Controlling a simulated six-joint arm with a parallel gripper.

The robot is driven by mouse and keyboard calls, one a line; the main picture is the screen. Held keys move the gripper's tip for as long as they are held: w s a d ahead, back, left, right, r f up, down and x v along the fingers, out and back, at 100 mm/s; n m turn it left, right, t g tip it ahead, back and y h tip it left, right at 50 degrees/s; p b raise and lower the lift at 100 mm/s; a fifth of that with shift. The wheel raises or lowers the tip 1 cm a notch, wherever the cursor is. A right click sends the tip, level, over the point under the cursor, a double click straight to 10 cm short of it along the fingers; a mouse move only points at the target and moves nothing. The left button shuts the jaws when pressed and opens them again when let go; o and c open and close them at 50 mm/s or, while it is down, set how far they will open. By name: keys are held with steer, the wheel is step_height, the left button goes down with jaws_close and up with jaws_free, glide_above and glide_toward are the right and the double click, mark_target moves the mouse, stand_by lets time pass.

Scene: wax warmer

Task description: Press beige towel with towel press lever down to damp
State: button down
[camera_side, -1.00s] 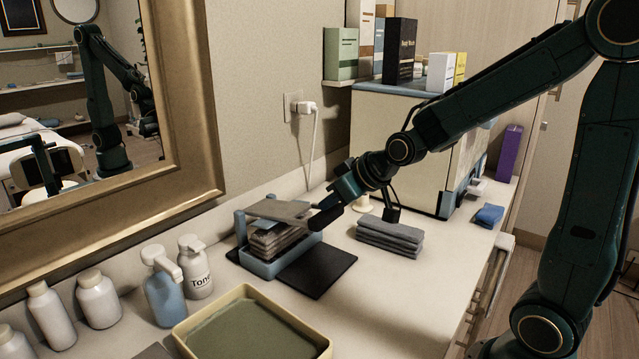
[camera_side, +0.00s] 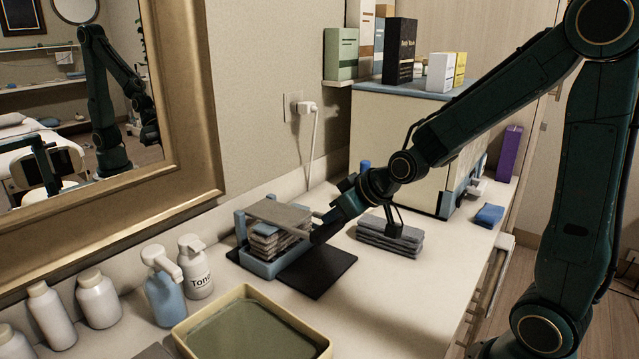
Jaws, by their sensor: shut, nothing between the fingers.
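The towel press has a blue tray base (camera_side: 270,268) with blue posts at its back left. A folded grey-beige towel stack (camera_side: 276,243) sits in it, under a flat grey-beige plate (camera_side: 278,211). A pale lever bar (camera_side: 300,233) runs along the plate's front toward my gripper (camera_side: 316,237). My gripper is shut, with its dark tip at the right end of the press, by the lever. I cannot tell whether it touches the lever. The fingertips are partly lost against the dark mat.
A black mat (camera_side: 318,277) lies right of the press. Folded grey towels (camera_side: 389,238) lie right of my gripper. A yellow tray of green liquid (camera_side: 252,330) is in front. Pump bottles (camera_side: 163,292) stand left; a large cabinet (camera_side: 385,130) stands behind.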

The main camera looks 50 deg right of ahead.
steer(key=shift+r, duration=0.25)
steer(key=shift+r, duration=0.7)
steer(key=shift+r, duration=0.1)
steer(key=shift+v, duration=2.85)
steer(key=shift+s, duration=0.1)
steer(key=v, duration=1.3)
steer(key=shift+s+r, duration=0.2)
steer(key=shift+r, duration=0.05)
steer(key=shift+a, duration=0.2)
